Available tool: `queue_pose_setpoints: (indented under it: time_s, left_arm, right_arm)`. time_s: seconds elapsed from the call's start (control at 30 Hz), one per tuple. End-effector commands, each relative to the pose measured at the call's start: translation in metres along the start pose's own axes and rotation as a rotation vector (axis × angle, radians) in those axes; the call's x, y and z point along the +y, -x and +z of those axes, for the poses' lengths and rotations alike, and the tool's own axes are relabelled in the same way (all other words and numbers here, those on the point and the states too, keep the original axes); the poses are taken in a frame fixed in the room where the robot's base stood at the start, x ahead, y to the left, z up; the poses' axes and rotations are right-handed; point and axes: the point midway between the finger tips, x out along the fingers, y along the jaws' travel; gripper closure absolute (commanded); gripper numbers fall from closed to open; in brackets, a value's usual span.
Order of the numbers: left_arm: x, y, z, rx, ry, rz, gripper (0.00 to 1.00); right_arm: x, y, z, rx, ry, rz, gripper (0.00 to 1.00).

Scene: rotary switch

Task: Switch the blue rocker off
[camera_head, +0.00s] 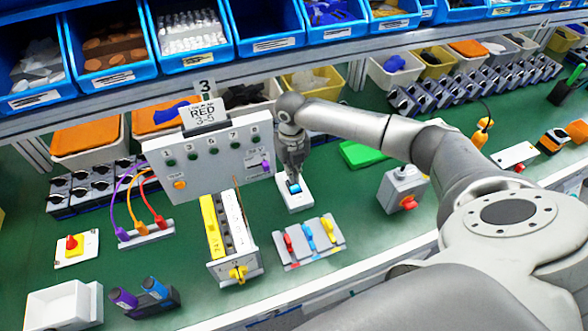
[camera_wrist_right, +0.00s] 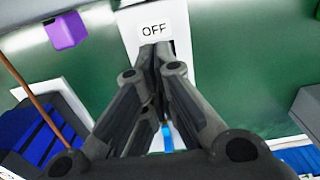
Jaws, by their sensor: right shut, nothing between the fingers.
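The blue rocker (camera_head: 294,189) sits on a white plate (camera_head: 296,205) on the green bench, in the middle of the head view. My right gripper (camera_head: 294,178) points down right over it, fingers shut and empty. In the right wrist view the shut fingertips (camera_wrist_right: 157,48) lie just below the "OFF" label (camera_wrist_right: 154,30) on the plate. A small strip of the blue rocker (camera_wrist_right: 167,138) shows between the finger links; the rest is hidden. I cannot tell whether the fingertips touch the rocker or which way it is tipped. My left gripper is not in view.
A grey panel (camera_head: 210,160) with several knobs stands left of my gripper. A block with red, blue and yellow levers (camera_head: 308,242) lies in front. A grey box with a red knob (camera_head: 403,189) stands to the right. Blue bins (camera_head: 265,45) line the shelf above.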

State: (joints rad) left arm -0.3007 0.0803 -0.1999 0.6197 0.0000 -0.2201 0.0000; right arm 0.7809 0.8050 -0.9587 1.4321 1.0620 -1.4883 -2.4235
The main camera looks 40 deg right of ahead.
Motion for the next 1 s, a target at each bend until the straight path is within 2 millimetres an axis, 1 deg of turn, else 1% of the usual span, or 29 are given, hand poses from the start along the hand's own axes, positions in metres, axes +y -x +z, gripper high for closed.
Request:
queue_pose_setpoints:
  time_s: [1.0]
  left_arm:
    - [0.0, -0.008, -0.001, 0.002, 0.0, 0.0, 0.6]
  right_arm:
    - [0.0, -0.016, 0.0, 0.0, 0.0, 0.0, 1.0]
